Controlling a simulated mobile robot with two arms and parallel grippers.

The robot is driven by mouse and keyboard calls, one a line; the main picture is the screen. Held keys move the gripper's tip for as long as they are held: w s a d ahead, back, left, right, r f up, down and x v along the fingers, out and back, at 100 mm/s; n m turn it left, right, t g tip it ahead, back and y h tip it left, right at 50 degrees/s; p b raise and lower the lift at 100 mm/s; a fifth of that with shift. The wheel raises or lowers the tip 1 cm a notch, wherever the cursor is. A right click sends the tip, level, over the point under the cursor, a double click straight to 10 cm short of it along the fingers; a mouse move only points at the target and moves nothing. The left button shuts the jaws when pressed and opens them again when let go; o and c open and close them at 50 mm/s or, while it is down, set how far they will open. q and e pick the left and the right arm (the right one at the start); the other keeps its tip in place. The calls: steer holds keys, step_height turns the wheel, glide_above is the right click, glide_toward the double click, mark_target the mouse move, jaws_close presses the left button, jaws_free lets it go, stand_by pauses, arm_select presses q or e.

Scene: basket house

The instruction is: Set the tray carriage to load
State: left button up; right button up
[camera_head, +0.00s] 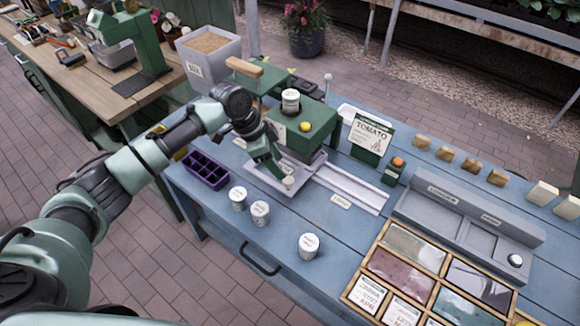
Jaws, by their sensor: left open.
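The tray carriage (262,174) is a pale grey flat tray at the left end of a light rail track (352,188), in front of the green machine (318,118). A small round pale knob (288,181) shows on its front side. My left gripper (279,170) reaches down over the carriage from the left, open, with its fingers close by the knob. I cannot tell whether they touch it. The gripper hides part of the tray. A small label (341,201) sits at the track's front edge, too small to read. My right gripper is out of view.
White tins (309,245) stand along the blue table's front, and a purple cell tray (205,169) lies left. A tomato card (370,135), a green box with an orange button (394,171) and a grey stepped fixture (460,220) stand right.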

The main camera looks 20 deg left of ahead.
mark_target(287, 180)
arm_select(q)
steer(key=f, duration=0.1)
steer(key=d+f, duration=0.1)
steer(key=s+f+p, duration=0.1)
steer(key=shift+d+f, duration=0.1)
steer(key=shift+d, duration=0.2)
steer(key=shift+w+d+f, duration=0.2)
steer(key=shift+w+f, duration=0.1)
steer(key=shift+f, duration=0.25)
steer(key=shift+w+d+f, duration=0.15)
steer(key=shift+w+f, duration=0.1)
steer(key=shift+f, duration=0.3)
steer(key=shift+d+f, duration=0.1)
steer(key=shift+f, duration=0.25)
steer(key=c, duration=0.8)
jaws_close()
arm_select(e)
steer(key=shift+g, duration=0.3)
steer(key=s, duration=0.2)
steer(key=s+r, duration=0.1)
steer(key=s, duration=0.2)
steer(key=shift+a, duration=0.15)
